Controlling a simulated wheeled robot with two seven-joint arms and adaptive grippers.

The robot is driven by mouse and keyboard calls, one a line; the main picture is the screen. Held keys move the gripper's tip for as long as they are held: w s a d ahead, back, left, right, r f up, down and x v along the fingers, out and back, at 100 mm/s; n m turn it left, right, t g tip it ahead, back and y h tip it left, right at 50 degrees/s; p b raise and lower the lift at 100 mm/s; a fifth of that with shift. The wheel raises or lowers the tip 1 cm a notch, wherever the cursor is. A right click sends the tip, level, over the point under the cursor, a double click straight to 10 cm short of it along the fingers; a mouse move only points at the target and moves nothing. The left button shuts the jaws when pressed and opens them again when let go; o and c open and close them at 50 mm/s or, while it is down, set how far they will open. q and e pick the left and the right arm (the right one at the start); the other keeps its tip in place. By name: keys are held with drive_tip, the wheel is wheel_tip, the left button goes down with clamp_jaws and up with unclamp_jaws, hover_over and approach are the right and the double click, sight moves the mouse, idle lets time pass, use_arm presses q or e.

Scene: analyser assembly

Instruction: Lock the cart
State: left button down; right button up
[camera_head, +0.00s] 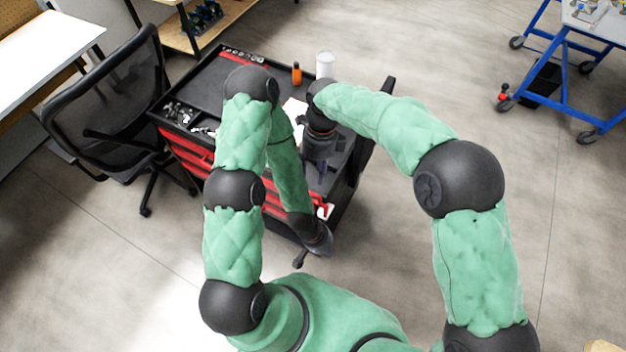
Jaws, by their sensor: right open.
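The black tool cart with red drawers (185,150) stands in front of me, partly hidden behind my arms. A black caster (299,260) shows at its near lower corner. My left gripper (320,246) is low beside this corner, close to the caster. I cannot tell whether it touches the caster, and its fingers are too dark and small to read. My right gripper (322,178) is open and points down over the right part of the cart top. The caster's lock lever cannot be made out.
On the cart top stand an orange bottle (297,74) and a white cylinder (325,65), with small metal parts in a tray (185,115). A black mesh chair (110,105) is close on the left. A blue-framed cart (565,75) stands at the far right. Floor between is clear.

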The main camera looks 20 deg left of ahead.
drive_tip(key=shift+w+r, duration=0.2)
drive_tip(key=shift+r, duration=0.75)
drive_tip(key=shift+w+r, duration=0.2)
drive_tip(key=shift+r, duration=0.7)
drive_tip(key=w+d+f+n+y+b, duration=0.1)
drive_tip(key=d+f+n, duration=0.3)
drive_tip(key=d+f, duration=0.45)
drive_tip(key=w+d+f+n+y, duration=0.1)
drive_tip(key=d+f+n+y, duration=0.3)
drive_tip(key=f, duration=0.8)
drive_tip(key=s+d+f+n+t, duration=0.1)
drive_tip(key=s+d+f+n, duration=0.3)
drive_tip(key=s+d, duration=0.3)
drive_tip(key=s+d+f+n+t+h+b, duration=0.1)
drive_tip(key=s+d+f+n, duration=0.3)
drive_tip(key=s+d+f, duration=0.3)
drive_tip(key=d, duration=0.3)
drive_tip(key=shift+f+t, duration=0.25)
drive_tip(key=shift+t, duration=0.05)
